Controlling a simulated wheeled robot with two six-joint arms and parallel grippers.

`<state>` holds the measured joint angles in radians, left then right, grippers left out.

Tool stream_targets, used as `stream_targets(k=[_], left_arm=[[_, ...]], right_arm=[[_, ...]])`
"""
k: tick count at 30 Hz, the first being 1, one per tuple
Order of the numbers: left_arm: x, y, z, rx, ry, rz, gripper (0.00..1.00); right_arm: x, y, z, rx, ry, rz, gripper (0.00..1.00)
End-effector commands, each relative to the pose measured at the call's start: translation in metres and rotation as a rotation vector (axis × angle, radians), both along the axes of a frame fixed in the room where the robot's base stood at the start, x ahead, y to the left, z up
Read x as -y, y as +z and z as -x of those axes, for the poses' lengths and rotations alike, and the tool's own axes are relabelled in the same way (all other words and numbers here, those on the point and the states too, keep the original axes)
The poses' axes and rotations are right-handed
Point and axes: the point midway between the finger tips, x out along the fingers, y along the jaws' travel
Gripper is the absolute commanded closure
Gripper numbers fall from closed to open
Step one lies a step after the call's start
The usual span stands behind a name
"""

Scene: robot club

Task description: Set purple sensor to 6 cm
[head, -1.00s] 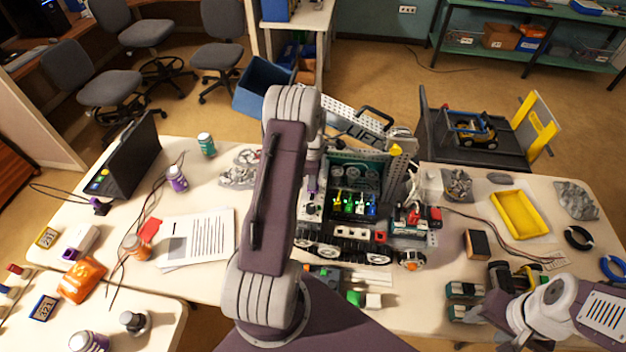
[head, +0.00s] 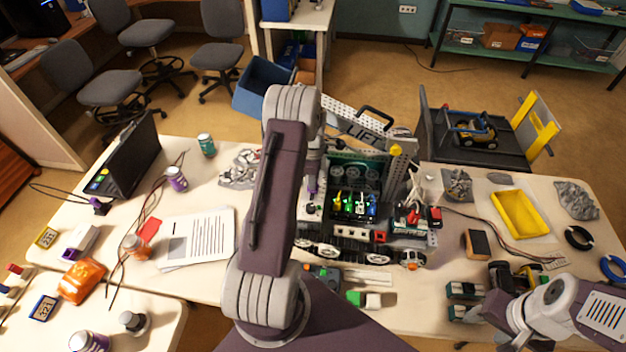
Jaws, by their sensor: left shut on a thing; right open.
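My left arm reaches over the large tracked robot model (head: 350,245) at the middle of the table. My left gripper (head: 313,184) is at the model's left side, mostly hidden by its own arm and wrist. It is shut on a small purple part, which looks like the purple sensor (head: 311,188). Any scale beside the sensor is too small or too hidden to read. My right gripper (head: 468,302) is open and empty at the lower right, low over the front of the table.
The model has a raised "LIFT" beam (head: 362,132) behind it. Printed sheets (head: 205,240) lie to the left, with bottles and a laptop (head: 128,160) beyond. Loose cables cross both sides.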

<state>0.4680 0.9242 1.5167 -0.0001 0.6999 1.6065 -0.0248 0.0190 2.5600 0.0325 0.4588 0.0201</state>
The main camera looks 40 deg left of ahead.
Motion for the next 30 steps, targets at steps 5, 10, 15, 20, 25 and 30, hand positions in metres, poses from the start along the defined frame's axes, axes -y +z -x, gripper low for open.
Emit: stream_targets(k=[5,10,15,20,25,30], left_arm=[[0.001,0.0,0.001,0.0,0.0,0.0,1.0],[0.001,0.0,0.001,-0.001,0.0,0.0,0.64],[0.001,0.0,0.001,-0.001,0.0,0.0,0.64],[0.0,0.006,0.0,0.002,0.0,-0.001,0.64],[0.0,0.04,-0.001,0.006,0.0,-0.003,0.64],[0.0,0.074,0.0,0.003,0.0,-0.001,0.64]], right_arm=[[0.0,-0.002,0.0,0.0,0.0,0.0,0.49],[0.0,-0.002,0.0,0.0,0.0,0.0,0.49],[0.0,-0.002,0.0,0.0,0.0,0.0,0.49],[0.0,-0.005,0.0,0.0,0.0,0.0,0.49],[0.0,-0.016,0.0,0.0,0.0,0.0,0.49],[0.0,-0.023,0.0,0.0,0.0,0.0,0.49]])
